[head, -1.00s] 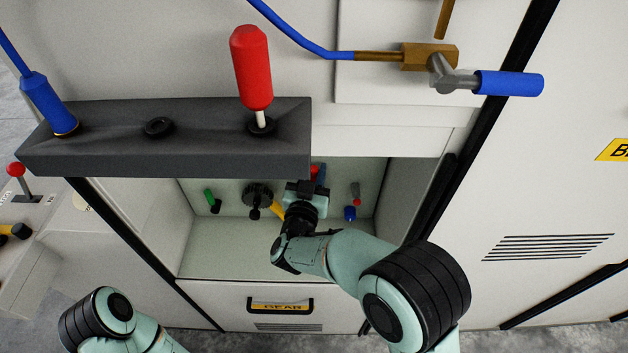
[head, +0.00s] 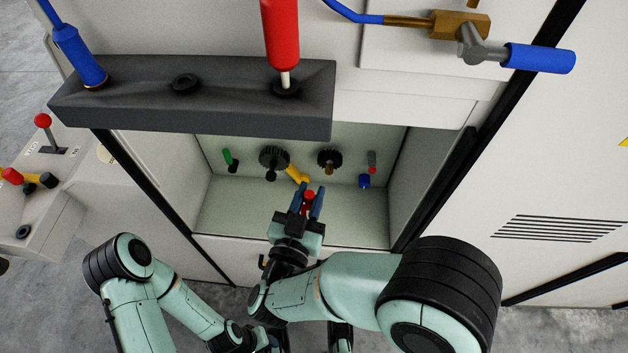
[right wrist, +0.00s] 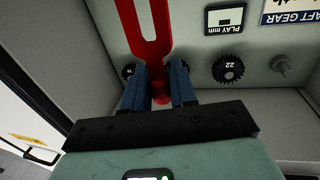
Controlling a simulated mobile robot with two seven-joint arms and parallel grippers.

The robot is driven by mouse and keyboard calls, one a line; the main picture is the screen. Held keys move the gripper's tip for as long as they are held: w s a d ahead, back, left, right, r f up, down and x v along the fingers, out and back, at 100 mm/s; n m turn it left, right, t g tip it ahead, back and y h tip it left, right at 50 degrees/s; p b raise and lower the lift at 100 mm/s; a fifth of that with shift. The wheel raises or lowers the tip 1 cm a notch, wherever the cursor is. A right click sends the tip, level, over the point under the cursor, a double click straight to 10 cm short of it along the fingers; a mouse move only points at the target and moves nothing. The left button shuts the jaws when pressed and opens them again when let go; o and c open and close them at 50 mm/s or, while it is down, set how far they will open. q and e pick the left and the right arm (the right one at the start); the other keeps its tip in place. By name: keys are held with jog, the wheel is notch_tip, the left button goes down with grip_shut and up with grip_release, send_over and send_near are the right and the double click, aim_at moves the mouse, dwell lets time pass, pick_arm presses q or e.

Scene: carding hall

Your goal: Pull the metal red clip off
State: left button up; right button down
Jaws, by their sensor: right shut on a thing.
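The red metal clip (head: 308,195) is between the blue fingertips of my right gripper (head: 307,204), in front of the open recess. In the right wrist view the clip (right wrist: 152,56) is a flat two-pronged fork with a round knob, and the fingers (right wrist: 160,88) are shut on the knob end. The right dark gear (head: 329,157) on the recess's back wall has a bare brass-coloured stub, and the clip is apart from it. My left arm reaches in at the bottom left; its gripper (head: 272,343) is partly cut off by the lower edge, and its jaws are unclear.
Another dark gear (head: 273,157), a yellow handle (head: 297,174), a green lever (head: 228,157) and a blue knob (head: 364,181) line the recess. A dark grey ledge (head: 220,112) with a red handle (head: 282,35) overhangs it. The recess floor looks clear.

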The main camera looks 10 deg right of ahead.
pick_arm(q)
jog(key=shift+g, duration=0.3)
jog(key=shift+s+r+p, duration=0.2)
jog(key=shift+r+p, duration=1.15)
jog(key=shift+p, duration=0.2)
jog(key=shift+s+r+p, duration=0.15)
jog(key=shift+r+p, duration=1.2)
jog(key=shift+p, duration=0.15)
pick_arm(e)
jog(key=w+d+r, duration=0.2)
jog(key=w+d, duration=0.1)
jog(key=w, duration=0.4)
jog(key=w+d+r, duration=0.3)
jog(key=w, duration=0.5)
jog(key=shift+d, duration=0.15)
jog(key=shift+s, duration=0.1)
